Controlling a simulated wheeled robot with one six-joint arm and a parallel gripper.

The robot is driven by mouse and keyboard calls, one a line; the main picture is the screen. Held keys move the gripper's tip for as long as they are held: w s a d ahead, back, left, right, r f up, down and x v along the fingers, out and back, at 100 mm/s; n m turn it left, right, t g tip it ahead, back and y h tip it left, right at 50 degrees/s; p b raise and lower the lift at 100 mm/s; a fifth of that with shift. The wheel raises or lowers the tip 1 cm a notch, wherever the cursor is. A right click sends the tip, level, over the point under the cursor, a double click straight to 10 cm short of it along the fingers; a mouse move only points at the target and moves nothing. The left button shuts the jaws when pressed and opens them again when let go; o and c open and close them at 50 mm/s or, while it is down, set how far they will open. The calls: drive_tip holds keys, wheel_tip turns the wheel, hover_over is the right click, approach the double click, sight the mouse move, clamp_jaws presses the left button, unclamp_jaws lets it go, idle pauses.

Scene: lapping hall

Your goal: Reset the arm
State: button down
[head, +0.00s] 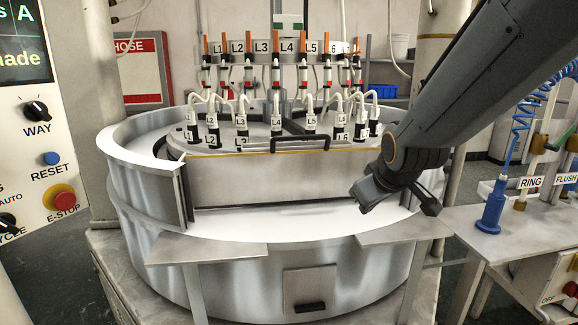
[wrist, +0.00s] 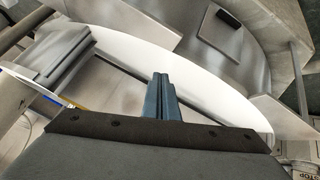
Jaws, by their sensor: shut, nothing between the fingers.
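My gripper (head: 366,196) hangs at the end of my arm, which reaches in from the upper right in the head view. It is over the right front part of the round lapping machine (head: 250,262), near the white inner ledge (head: 285,222). In the wrist view my gripper (wrist: 160,85) shows its two bluish-grey fingers side by side, shut with nothing between them. The white ledge (wrist: 205,92) curves beyond them. I cannot tell the exact gap between the fingertips and the machine.
A lid with a black handle (head: 300,142) and several labelled hoses stands just left of my gripper. A side table (head: 500,241) with a blue nozzle (head: 492,208) is at the right. A control panel (head: 42,130) is at the left. Open space lies above the front ledge.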

drive_tip(key=s+d+f+m+g+b, duration=0.15)
drive_tip(key=s+f+m+g, duration=0.45)
drive_tip(key=s+f, duration=0.85)
wheel_tip(320, 180, down, 10)
drive_tip(key=s+g+b, duration=0.1)
drive_tip(key=b, duration=0.7)
drive_tip(key=shift+s+g+b, duration=0.3)
drive_tip(key=shift+s+g, duration=0.1)
